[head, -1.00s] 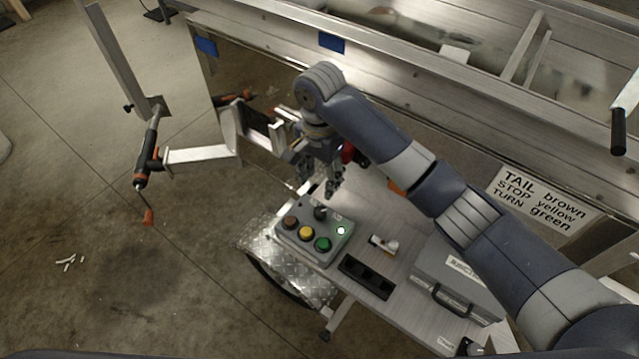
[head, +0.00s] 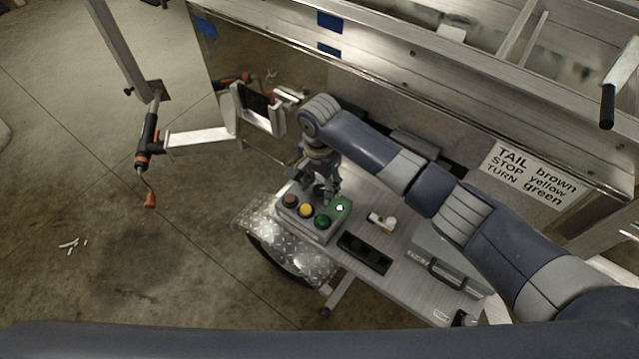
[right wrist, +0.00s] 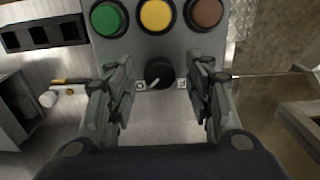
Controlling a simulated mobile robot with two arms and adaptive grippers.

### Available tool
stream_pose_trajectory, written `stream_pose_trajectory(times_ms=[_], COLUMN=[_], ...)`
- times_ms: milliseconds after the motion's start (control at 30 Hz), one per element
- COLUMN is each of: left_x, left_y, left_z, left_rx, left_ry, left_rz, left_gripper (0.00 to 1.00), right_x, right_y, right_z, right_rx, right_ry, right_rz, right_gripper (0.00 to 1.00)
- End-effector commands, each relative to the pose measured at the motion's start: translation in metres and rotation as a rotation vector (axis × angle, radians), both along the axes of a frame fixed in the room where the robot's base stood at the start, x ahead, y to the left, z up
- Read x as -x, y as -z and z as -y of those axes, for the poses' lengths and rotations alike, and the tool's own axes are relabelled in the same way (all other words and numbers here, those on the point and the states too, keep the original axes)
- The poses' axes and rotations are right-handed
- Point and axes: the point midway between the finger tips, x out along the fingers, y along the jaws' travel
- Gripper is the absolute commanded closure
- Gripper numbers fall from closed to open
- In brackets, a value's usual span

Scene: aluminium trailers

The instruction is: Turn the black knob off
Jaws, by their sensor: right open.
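The black knob (right wrist: 159,72) sits on the grey control box (right wrist: 205,45) between my right gripper's open fingers (right wrist: 161,92), apart from both in the picture. Its white mark points down and left, towards the small label on its left. In the head view my right gripper (head: 326,190) is over the back edge of the control box (head: 322,232) and hides the knob. A small light (head: 341,207) on the box glows green. My left gripper is not in view.
The box also bears brown (head: 290,201), yellow (head: 306,210) and green (head: 323,222) buttons. A black socket strip (head: 365,253) and a grey case (head: 445,272) are to its right. The trailer side (head: 440,95) rises behind.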

Motion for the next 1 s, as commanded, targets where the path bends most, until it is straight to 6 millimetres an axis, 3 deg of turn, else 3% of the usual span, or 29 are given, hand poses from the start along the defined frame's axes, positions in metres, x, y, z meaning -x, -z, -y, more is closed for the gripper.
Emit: stream_pose_trajectory(times_ms=[67, 200, 267, 667, 1000], left_x=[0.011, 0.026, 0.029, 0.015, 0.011], left_y=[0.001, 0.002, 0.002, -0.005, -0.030], left_z=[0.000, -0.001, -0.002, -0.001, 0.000], left_rx=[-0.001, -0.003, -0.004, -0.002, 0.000], left_ry=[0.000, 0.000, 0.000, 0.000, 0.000], left_rz=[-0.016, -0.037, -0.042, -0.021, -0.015], left_gripper=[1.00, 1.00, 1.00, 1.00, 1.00], right_x=[0.000, 0.000, 0.000, 0.001, 0.002], right_y=[0.000, 0.000, 0.000, -0.002, -0.004], right_z=[0.000, 0.000, 0.000, 0.000, -0.001], right_rx=[0.000, 0.000, 0.000, 0.000, -0.001], right_ry=[0.000, 0.000, 0.000, -0.042, -0.269], right_rz=[0.000, 0.000, 0.000, -0.003, -0.005], right_gripper=[0.54, 0.86, 0.97, 0.98, 0.98])
